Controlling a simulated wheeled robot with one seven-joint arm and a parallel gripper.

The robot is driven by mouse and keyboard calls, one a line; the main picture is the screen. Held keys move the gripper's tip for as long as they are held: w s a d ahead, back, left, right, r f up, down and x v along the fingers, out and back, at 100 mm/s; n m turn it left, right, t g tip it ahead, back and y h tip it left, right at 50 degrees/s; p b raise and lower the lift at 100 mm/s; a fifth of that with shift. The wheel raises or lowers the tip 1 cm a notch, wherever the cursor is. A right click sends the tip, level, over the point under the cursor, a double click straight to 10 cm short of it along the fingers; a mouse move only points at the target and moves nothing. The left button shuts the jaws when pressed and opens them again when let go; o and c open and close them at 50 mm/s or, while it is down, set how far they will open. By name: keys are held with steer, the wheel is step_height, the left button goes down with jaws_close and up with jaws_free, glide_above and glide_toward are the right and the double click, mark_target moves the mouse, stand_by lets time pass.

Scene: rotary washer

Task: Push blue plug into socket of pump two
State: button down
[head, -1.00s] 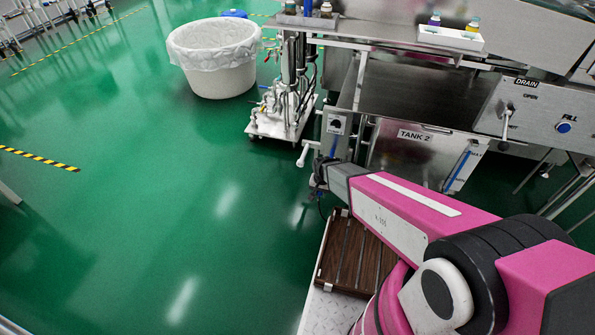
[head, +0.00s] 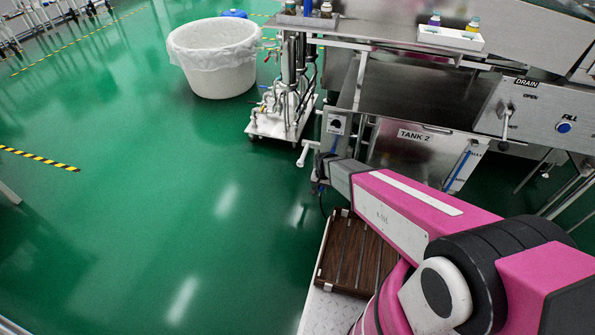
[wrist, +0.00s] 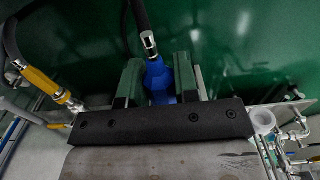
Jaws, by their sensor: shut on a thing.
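In the wrist view my gripper (wrist: 160,85) is shut on the blue plug (wrist: 158,76), which sits between its two greenish fingers. A black hose with a metal end (wrist: 148,38) runs up from the plug. In the head view my gripper (head: 322,182) is small and dark at the end of my pink arm, low beside the tank stand. The plug cannot be made out there. The socket of pump two cannot be made out in either view; the gripper body hides what lies below the plug.
A yellow hose fitting (wrist: 45,84) lies left of my gripper, and metal pipework (wrist: 290,137) lies right. In the head view, the tank 2 panel (head: 405,150), a pipe trolley (head: 280,125) and a white bin (head: 213,62) stand nearby. A wooden slatted rack (head: 350,255) is below my arm.

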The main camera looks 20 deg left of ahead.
steer(key=shift+w, duration=1.55)
steer(key=shift+w, duration=0.7)
stand_by(1.0)
steer(key=c, duration=0.8)
jaws_free()
